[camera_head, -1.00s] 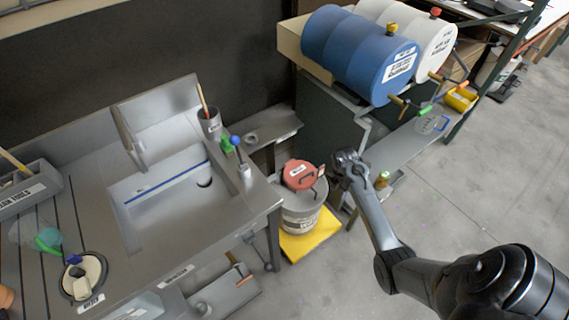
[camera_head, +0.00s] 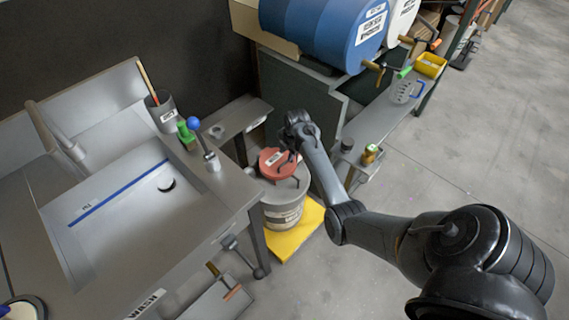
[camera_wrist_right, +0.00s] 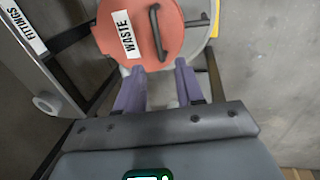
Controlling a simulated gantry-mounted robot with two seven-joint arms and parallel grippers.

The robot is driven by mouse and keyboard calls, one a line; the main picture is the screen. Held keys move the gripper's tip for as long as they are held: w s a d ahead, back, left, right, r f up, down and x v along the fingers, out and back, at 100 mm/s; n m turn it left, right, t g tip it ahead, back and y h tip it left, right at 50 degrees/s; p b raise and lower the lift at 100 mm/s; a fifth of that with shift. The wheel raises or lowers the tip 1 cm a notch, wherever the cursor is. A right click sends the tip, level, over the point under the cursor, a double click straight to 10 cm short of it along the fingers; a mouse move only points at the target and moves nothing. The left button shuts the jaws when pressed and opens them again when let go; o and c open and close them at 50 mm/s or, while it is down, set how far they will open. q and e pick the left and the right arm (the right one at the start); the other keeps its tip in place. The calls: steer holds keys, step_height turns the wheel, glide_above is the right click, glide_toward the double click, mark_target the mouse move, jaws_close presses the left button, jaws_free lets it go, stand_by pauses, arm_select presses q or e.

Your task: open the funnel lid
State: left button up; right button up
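The funnel lid is a round red disc (camera_head: 270,162) with a white label, on top of a grey bucket (camera_head: 284,214). In the right wrist view the lid (camera_wrist_right: 174,14) fills the top, with a "WASTE" label and a dark bar handle (camera_wrist_right: 157,34). My right gripper (camera_head: 289,154) is over the lid's far right side and hides part of it. In the wrist view its two fingers (camera_wrist_right: 157,67) are spread apart and empty, pointing at the lid's edge just short of the handle. The lid looks closed. My left gripper is not in view.
The bucket stands on a yellow base (camera_head: 300,238). A steel sink bench (camera_head: 215,195) with a blue-knobbed lever (camera_head: 194,123) is to the left. A blue drum (camera_head: 315,30) sits on a rack behind. Concrete floor is clear to the right.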

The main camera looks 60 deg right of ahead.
mark_target(284, 163)
steer(key=f+b, duration=0.1)
steer(key=f, duration=0.1)
steer(key=w+f+b, duration=0.1)
steer(key=f, duration=0.2)
steer(key=shift+w+d+f, duration=0.15)
steer(key=shift+f, duration=0.1)
steer(key=shift+w+f+b, duration=0.1)
steer(key=shift+f+b, duration=0.35)
steer(key=shift+f, duration=0.3)
steer(key=shift+c, duration=0.3)
jaws_close()
